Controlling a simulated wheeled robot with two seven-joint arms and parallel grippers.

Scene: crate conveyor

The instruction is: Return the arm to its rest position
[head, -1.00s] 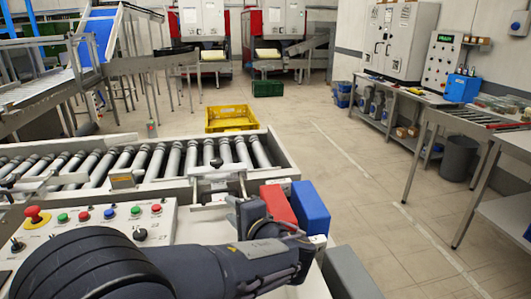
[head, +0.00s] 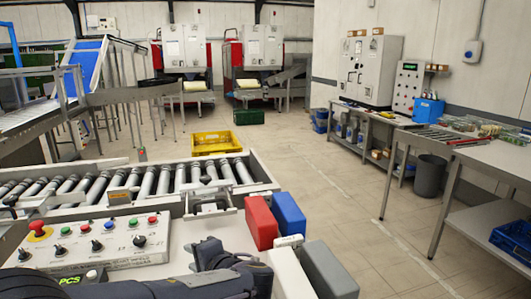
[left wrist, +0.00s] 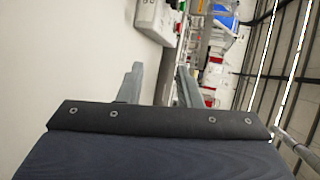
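My left arm comes in along the bottom of the head view. Its left gripper (head: 226,256) is over the pale worktop, beside the control panel (head: 95,240) and short of the red block (head: 261,222). In the left wrist view the two fingers of the left gripper (left wrist: 159,82) stand apart with nothing between them. The fingertips are hard to make out in the head view. My right gripper is in neither view.
A blue block (head: 289,212) stands beside the red block, with grey and white blocks nearer me. The roller conveyor (head: 140,183) runs behind the panel. A yellow crate (head: 216,143) and a green crate (head: 249,117) are on the floor. Side tables line the right; open floor lies between.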

